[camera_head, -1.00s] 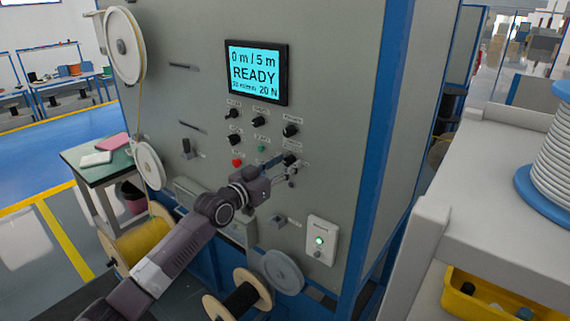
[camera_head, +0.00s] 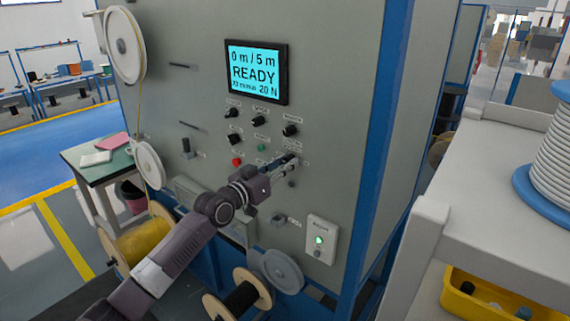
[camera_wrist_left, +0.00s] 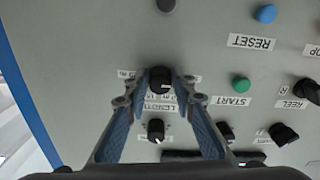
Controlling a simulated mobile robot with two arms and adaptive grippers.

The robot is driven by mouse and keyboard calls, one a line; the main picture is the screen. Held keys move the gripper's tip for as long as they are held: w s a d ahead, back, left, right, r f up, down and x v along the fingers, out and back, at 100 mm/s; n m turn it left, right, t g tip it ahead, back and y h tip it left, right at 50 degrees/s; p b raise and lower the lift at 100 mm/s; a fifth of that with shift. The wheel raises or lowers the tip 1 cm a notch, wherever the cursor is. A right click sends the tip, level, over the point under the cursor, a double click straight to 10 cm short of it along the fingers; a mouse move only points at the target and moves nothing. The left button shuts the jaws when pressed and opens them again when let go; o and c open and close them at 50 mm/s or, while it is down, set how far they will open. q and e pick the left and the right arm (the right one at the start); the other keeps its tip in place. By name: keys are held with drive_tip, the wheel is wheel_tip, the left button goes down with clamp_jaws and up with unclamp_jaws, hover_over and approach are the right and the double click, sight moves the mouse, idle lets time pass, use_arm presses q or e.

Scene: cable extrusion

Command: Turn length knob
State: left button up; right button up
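The length knob (camera_wrist_left: 160,78), small, dark and round with a pale mark, shows in the left wrist view above an upside-down LENGTH label (camera_wrist_left: 158,106). My left gripper (camera_wrist_left: 159,93) points at the panel, with one finger on each side of the knob. The fingers are spread, and gaps show between them and the knob; contact is not visible. In the head view my left gripper (camera_head: 291,161) is at the lower right of the knob group and hides the knob. The display (camera_head: 256,72) reads 0 m / 5 m, READY, 20 N. My right gripper is out of view.
Other dark knobs (camera_head: 290,131) sit above the gripper. A green START button (camera_wrist_left: 240,84) and a blue RESET button (camera_wrist_left: 265,13) are nearby. A white box with a green light (camera_head: 320,240) is below right. A shelf (camera_head: 490,200) stands at the right.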

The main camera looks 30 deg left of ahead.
use_arm(q)
drive_tip(key=o, duration=0.3)
drive_tip(key=s, duration=1.2)
drive_tip(key=shift+a, duration=0.45)
